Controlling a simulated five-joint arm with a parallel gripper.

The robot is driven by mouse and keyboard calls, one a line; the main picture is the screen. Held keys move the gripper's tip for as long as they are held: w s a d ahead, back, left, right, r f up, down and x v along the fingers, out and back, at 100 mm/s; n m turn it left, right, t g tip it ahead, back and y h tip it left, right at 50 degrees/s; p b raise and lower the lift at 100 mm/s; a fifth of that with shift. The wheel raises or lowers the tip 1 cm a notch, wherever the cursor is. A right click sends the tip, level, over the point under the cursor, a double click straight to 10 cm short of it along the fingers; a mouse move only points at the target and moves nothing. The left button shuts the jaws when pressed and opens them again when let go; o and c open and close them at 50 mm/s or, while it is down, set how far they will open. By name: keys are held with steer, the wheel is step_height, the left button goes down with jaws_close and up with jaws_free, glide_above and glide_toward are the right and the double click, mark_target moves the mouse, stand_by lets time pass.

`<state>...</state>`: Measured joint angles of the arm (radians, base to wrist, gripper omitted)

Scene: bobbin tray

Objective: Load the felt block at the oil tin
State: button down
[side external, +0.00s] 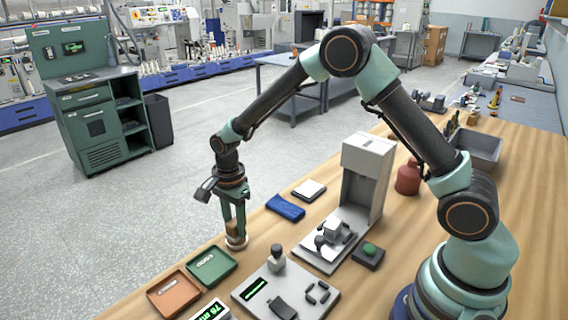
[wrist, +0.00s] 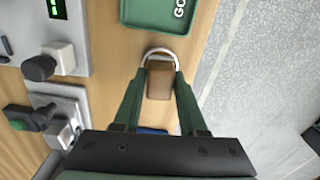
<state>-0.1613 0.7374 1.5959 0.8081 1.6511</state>
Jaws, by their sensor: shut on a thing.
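A brown block (wrist: 159,84), which looks like the felt block, sits between the two green fingers of my gripper (wrist: 158,72) in the wrist view. My gripper (side external: 236,232) is shut on it, low over the table's left edge in the side view, where the block (side external: 232,228) is partly hidden by the fingers. A pale round rim (wrist: 158,51) shows just beyond the block at the fingertips; it may be the oil tin, and most of it is hidden. In the side view this rim (side external: 237,244) lies under the fingertips. Whether the block touches it, I cannot tell.
A green tray (side external: 212,266) and an orange tray (side external: 174,293) lie near the gripper. A blue cloth-like item (side external: 286,207) lies to its right. A grey control panel (side external: 258,291), a white machine (side external: 366,178) and a red canister (side external: 408,177) stand on the table.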

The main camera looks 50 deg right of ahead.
mark_target(234, 221)
steer(key=shift+f, duration=0.55)
stand_by(1.2)
steer(key=shift+r, duration=3.55)
steer(key=shift+s+d+r+n, duration=0.2)
steer(key=shift+d+r+n, duration=0.05)
steer(key=shift+r+n, duration=0.1)
steer(key=s+d+r+n, duration=0.3)
steer(key=s+n, duration=0.3)
steer(key=n, duration=0.2)
steer(key=s+d+r+n, duration=0.4)
steer(key=s+r+n, duration=0.1)
steer(key=n, duration=0.3)
steer(key=shift+s+r, duration=0.15)
steer(key=shift+s, duration=0.55)
